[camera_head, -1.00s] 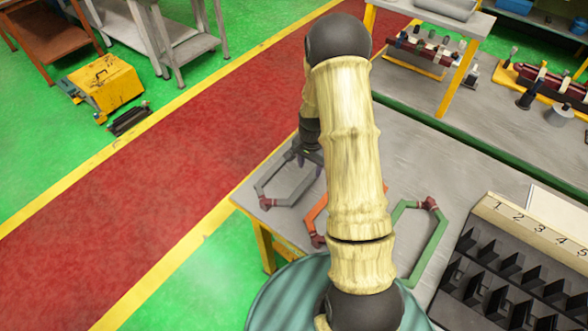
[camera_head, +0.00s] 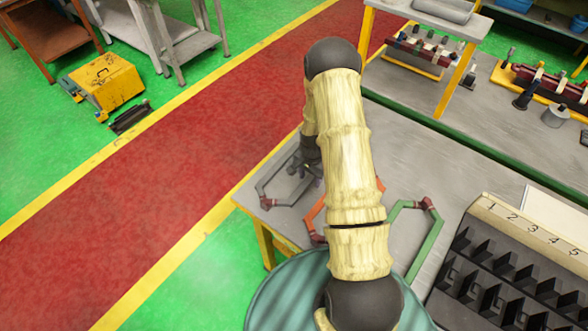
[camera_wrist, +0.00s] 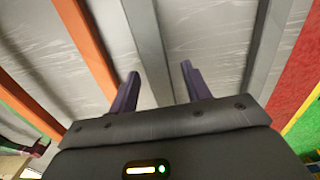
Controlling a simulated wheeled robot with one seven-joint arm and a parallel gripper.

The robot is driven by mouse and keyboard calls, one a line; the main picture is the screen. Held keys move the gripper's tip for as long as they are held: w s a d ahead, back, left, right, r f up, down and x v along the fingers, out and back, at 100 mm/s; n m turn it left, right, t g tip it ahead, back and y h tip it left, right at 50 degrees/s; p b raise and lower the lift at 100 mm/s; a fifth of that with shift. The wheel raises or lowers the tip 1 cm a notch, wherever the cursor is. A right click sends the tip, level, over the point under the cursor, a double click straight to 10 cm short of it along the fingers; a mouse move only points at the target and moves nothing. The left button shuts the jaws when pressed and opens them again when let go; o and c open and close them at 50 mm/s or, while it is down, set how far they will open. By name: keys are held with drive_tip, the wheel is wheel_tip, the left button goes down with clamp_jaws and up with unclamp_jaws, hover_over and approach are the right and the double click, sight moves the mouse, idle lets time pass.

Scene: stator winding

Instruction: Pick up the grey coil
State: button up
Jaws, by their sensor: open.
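The grey coil (camera_head: 266,187) lies on the grey table at its left corner, left of the orange coil (camera_head: 315,215). My gripper (camera_head: 306,170) is over the right part of the grey coil and hides some of it, and my arm blocks more of the view. In the wrist view my gripper (camera_wrist: 160,72) is open, with two dark purple fingers apart. One long grey bar of the coil (camera_wrist: 150,40) appears between the fingers, and another grey bar (camera_wrist: 268,50) runs to their right. I cannot tell how far above the bar the fingertips are.
A green coil (camera_head: 432,240) lies right of my arm. A black slotted tray (camera_head: 462,285) with a numbered strip (camera_head: 480,207) stands at the right. In the wrist view the orange coil (camera_wrist: 85,50) runs left of the fingers. The table behind my arm is mostly clear.

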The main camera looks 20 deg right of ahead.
drive_tip(key=shift+f, duration=0.35)
drive_tip(key=shift+c, duration=0.5)
clamp_jaws()
